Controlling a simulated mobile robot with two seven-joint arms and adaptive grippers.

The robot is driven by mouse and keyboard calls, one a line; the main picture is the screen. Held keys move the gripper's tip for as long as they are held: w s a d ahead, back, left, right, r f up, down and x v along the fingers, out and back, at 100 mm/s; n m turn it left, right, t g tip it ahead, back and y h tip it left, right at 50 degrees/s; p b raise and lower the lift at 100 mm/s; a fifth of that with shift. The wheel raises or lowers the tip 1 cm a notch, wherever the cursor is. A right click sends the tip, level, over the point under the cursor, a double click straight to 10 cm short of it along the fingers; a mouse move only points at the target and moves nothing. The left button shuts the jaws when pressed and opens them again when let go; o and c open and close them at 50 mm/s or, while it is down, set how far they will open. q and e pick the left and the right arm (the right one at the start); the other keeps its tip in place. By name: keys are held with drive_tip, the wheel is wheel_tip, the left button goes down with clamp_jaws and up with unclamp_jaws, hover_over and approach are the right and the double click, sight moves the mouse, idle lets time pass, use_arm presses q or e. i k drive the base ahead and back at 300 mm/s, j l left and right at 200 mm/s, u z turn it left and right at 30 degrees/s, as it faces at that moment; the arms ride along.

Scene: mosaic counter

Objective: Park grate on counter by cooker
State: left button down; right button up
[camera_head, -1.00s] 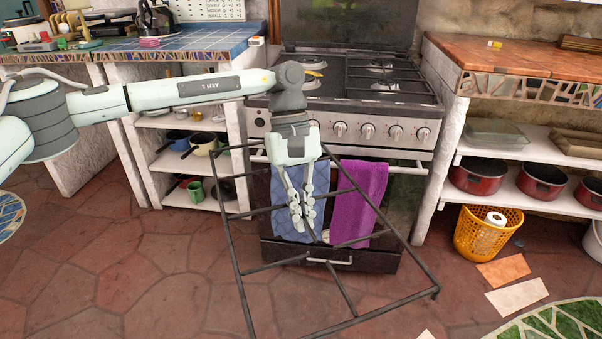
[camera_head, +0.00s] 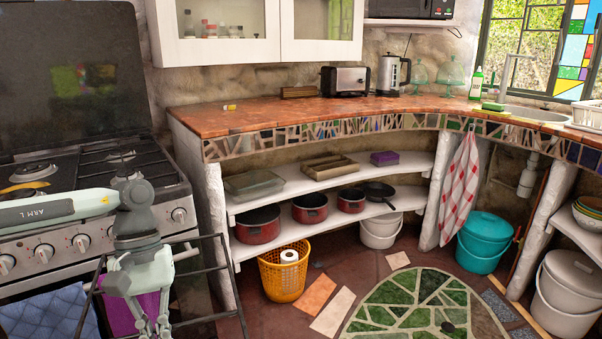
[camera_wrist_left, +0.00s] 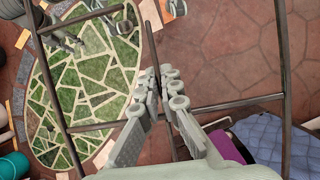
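My left gripper (camera_head: 150,325) hangs in front of the cooker (camera_head: 110,222) at the lower left of the head view. It is shut on the black wire grate (camera_head: 207,318), which hangs tilted in front of the cooker, below counter height. In the left wrist view the fingers (camera_wrist_left: 163,82) close on a middle bar of the grate (camera_wrist_left: 286,60). The terracotta-topped counter (camera_head: 280,113) with a mosaic edge stands right of the cooker, up and to the right of my gripper.
A small yellow item (camera_head: 230,107) and a brown tray (camera_head: 299,92) lie on the counter's left part. A toaster (camera_head: 345,92) and kettle (camera_head: 392,75) stand farther right. The front left counter surface is bare. Below are shelves with red pots and an orange basket (camera_head: 283,274).

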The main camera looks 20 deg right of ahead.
sight(258, 115)
drive_tip(key=i+l+z, duration=0.15)
drive_tip(key=z, duration=0.25)
drive_tip(key=i+l+z, duration=0.1)
drive_tip(key=z, duration=0.3)
drive_tip(key=i+z, duration=0.2)
drive_tip(key=z, duration=0.2)
drive_tip(key=i+l+z, duration=0.2)
drive_tip(key=i+z, duration=0.2)
drive_tip(key=i+l+z, duration=0.1)
drive_tip(key=i+z, duration=0.3)
drive_tip(key=i+u, duration=0.2)
drive_tip(key=u, duration=0.25)
drive_tip(key=i+l+u, duration=0.1)
drive_tip(key=u, duration=0.35)
drive_tip(key=i+l+u, duration=0.2)
drive_tip(key=u, duration=0.25)
drive_tip(key=i+l+u, duration=0.1)
drive_tip(key=u, duration=0.3)
drive_tip(key=l+u, duration=0.3)
drive_tip(key=u, duration=0.15)
drive_tip(key=i, duration=0.05)
